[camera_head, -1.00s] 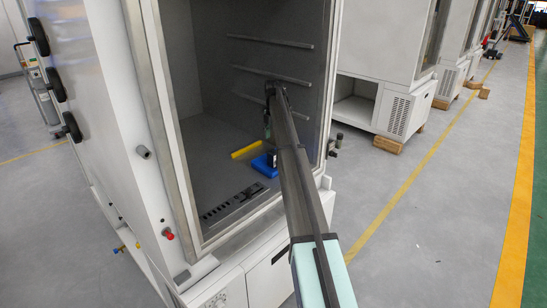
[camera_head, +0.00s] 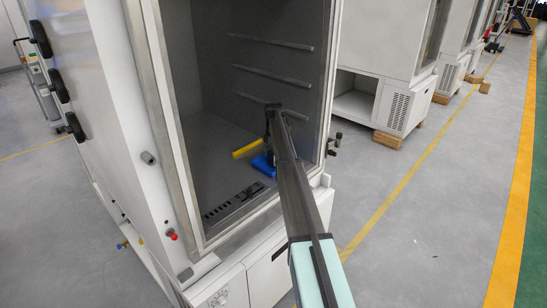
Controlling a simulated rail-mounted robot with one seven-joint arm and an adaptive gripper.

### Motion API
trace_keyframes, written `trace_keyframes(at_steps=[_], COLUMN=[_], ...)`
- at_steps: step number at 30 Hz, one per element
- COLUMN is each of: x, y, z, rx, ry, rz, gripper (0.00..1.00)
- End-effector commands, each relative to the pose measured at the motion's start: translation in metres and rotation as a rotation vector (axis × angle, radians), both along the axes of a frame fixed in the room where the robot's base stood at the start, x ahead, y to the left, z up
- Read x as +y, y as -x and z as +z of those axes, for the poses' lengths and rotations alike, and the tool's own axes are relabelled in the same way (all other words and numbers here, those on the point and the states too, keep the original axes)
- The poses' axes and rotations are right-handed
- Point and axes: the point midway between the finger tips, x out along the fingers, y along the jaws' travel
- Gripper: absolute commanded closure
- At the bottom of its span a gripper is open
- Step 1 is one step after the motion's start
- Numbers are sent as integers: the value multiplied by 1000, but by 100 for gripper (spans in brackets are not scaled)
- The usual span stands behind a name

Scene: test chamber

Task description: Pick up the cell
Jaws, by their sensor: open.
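A blue block (camera_head: 262,166) lies on the floor of the open test chamber, partly hidden behind my arm. A yellow bar (camera_head: 247,149) lies just left of it, on the same floor. I cannot tell from the look alone which of them is the cell. My gripper (camera_head: 270,150) hangs down from the arm's end inside the chamber, over or beside the blue block. It is small and dark here, and its fingertips are not clear. I see nothing held in it, and cannot tell whether it touches the block.
The chamber (camera_head: 213,127) has a metal door frame around its opening, close to my arm. Rack rails (camera_head: 272,75) run along its right inner wall, above the gripper. A slotted vent (camera_head: 233,202) is in the floor near the front edge. The floor left of the bar is clear.

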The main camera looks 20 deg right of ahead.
Motion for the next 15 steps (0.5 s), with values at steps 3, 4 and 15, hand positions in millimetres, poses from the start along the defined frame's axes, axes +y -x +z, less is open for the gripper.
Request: trace_keyframes(at_steps=[3, 4, 15], x=[0, 0, 0], y=[0, 0, 0], z=[0, 0, 1], rx=[0, 0, 0], ry=[0, 0, 0], rz=[0, 0, 0], gripper=[25, 32, 98])
